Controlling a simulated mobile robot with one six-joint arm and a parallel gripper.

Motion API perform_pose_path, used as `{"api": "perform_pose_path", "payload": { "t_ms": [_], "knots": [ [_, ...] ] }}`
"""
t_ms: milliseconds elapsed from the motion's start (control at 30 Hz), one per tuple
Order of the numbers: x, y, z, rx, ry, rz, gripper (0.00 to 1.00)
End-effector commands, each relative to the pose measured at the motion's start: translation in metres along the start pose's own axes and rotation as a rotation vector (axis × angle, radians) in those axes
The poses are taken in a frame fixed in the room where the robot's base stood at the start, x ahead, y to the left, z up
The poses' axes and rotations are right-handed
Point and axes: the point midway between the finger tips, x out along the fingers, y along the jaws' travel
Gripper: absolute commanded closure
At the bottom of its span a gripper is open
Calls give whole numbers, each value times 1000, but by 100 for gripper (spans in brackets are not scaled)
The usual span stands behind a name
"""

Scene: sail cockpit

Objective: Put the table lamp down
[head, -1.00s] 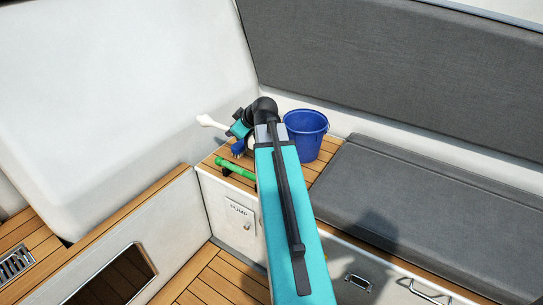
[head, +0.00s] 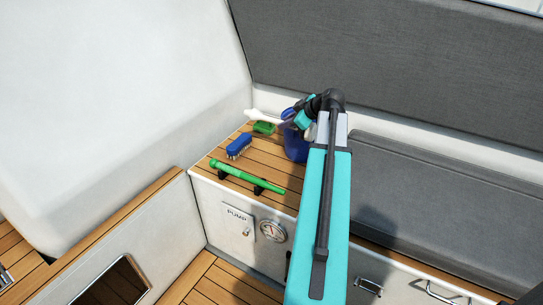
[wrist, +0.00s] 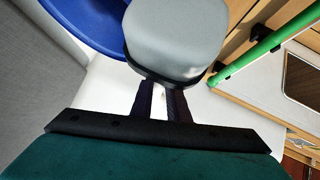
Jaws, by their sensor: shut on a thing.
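The table lamp (head: 263,116) is partly in view in the head view as a slim white piece sticking out left of my gripper (head: 292,114), above the back of the wooden ledge. In the wrist view my gripper (wrist: 160,103) is shut on the lamp, and a pale grey rounded part of it (wrist: 178,38) fills the top middle. My arm and gripper hide the rest of the lamp. I cannot tell whether any of it touches something below.
The slatted ledge (head: 262,160) carries a blue brush (head: 239,146), a green object (head: 264,127) at the back and a green tube (head: 245,177) on black holders in front. A blue bucket (head: 295,146) stands right beside and below my gripper. Bare slats lie between brush and bucket.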

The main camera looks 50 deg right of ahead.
Motion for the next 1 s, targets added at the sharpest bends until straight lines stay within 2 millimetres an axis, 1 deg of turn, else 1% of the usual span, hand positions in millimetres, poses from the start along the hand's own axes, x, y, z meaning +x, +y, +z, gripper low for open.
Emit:
{"api": "perform_pose_path", "payload": {
  "t_ms": [333, 533, 667, 1000],
  "knots": [
    [-3, 3, 2, 0, 2, 2, 100],
    [2, 1, 7, 2, 2, 2, 100],
    [11, -4, 18, 4, 2, 2, 100],
    [46, -21, 56, 4, 1, 2, 100]
  ]
}}
